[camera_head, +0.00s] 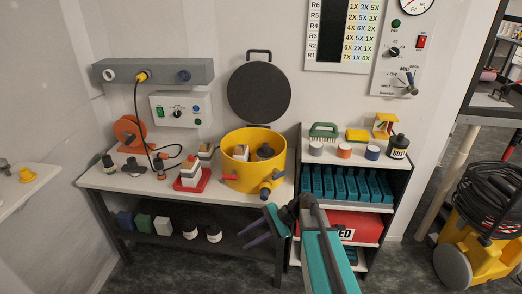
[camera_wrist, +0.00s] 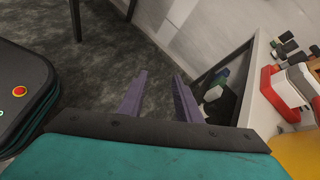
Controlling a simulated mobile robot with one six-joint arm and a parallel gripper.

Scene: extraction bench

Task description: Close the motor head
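The motor head (camera_head: 259,94) is a dark grey round lid with a handle on top. In the head view it stands upright and open behind the yellow tub (camera_head: 236,178), close to the wall. The tub is open at the top, with a white-and-red block and a dark round part inside. My gripper (camera_head: 243,239) is in front of and below the bench edge, lower than the tub and well away from the lid. Its two purple fingers are apart and empty, as the wrist view also shows (camera_wrist: 160,80). The lid is not in the wrist view.
The white bench (camera_head: 128,183) holds an orange reel (camera_head: 130,130) and a red tray with a white stack (camera_head: 190,176). A shelf unit (camera_head: 393,208) stands right of the tub. A grey rail (camera_head: 152,71) is on the wall left of the lid. Floor in front is clear.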

